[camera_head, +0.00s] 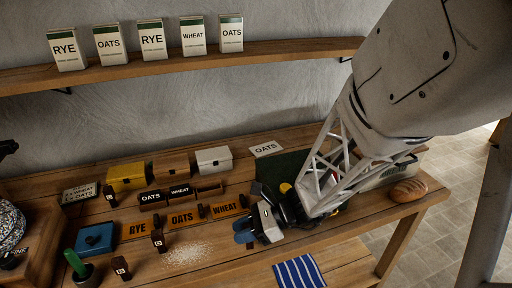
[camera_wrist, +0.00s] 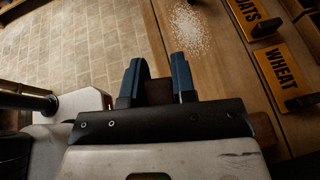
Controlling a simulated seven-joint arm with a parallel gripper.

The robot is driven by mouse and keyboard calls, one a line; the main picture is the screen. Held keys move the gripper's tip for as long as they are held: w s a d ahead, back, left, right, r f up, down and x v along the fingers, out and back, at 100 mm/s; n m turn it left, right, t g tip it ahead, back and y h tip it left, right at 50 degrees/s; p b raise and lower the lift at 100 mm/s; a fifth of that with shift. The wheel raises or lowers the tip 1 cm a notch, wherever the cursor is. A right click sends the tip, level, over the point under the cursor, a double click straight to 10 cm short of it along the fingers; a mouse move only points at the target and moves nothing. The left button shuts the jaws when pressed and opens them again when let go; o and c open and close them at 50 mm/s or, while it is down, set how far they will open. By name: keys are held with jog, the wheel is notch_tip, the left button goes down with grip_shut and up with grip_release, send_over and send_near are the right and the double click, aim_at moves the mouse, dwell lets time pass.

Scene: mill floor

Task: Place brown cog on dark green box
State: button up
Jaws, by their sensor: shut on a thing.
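My gripper (camera_wrist: 157,72) is shut on a dark brown thing (camera_wrist: 158,93), seen between its two blue fingers in the wrist view; it may be the brown cog, but its outline is mostly hidden.
Yellow (camera_head: 126,178), brown (camera_head: 171,166) and white (camera_head: 214,160) boxes stand at the back. Grain signs, including WHEAT (camera_wrist: 282,68), lie left of my gripper. A blue box (camera_head: 95,238), bread (camera_head: 408,190) and a striped cloth (camera_head: 298,272) are around. Spilled grain (camera_head: 184,253) lies near the front.

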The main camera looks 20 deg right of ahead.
jog(key=w+d+r+m+t+h, duration=0.1)
jog(key=w+d+r+m+t, duration=0.1)
jog(key=d, duration=0.4)
jog(key=w+d+r+m+t+h, duration=0.1)
jog(key=w+d+r+m+t, duration=0.1)
jog(key=d, duration=0.5)
jog(key=w+d+r+m+t+h, duration=0.1)
jog(key=w+d+r+m+t, duration=0.1)
jog(key=d, duration=0.4)
notch_tip(320, 180, up, 3)
jog(key=shift+w+d+f+m+t+h, duration=0.2)
jog(key=shift+m+t+h, duration=0.1)
jog(key=shift+m+t, duration=0.25)
send_over(291, 171)
jog(key=shift+f, duration=0.7)
jog(key=shift+f, duration=1.75)
jog(key=shift+f, duration=0.1)
